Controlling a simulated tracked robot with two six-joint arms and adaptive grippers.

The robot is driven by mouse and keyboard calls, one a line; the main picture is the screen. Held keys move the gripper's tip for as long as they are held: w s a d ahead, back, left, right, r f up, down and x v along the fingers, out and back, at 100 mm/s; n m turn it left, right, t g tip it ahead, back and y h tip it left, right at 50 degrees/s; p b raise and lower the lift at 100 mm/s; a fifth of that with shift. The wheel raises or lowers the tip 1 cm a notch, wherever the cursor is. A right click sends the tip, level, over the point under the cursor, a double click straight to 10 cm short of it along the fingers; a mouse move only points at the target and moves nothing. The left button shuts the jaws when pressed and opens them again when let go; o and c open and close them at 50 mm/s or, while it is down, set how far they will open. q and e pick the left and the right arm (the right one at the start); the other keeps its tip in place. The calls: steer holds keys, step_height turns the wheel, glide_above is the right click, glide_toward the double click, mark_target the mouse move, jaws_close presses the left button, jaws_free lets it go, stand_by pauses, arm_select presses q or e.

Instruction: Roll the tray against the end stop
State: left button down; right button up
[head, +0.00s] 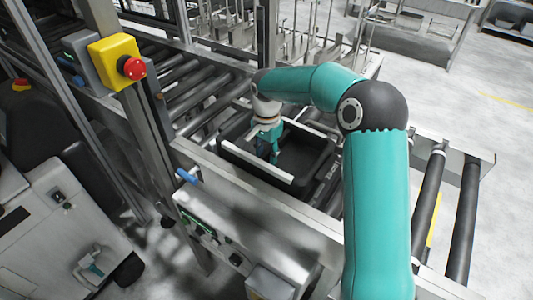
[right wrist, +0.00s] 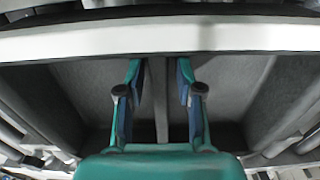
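The black tray (head: 306,160), with pale strips along two of its sides, sits on the roller conveyor in the middle of the head view. My right gripper (head: 272,152) points down into the tray. In the right wrist view its two fingers (right wrist: 160,82) are apart, with the grey tray interior (right wrist: 85,85) behind them. A dark upright strip shows between the fingers; I cannot tell whether they touch it. A pale bar crosses the top of that view. My left gripper is not in view. I cannot make out the end stop for certain.
Bare rollers (head: 200,105) run to the upper left of the tray. More rollers (head: 461,215) show at the right, past my right arm. A post with a yellow box and red stop button (head: 132,68) stands at the left. A metal side rail (head: 240,185) runs along the near side.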

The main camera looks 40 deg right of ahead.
jaws_close()
steer(key=shift+o, duration=1.7)
jaws_free()
steer(key=shift+r, duration=0.1)
step_height(320, 180, up, 12)
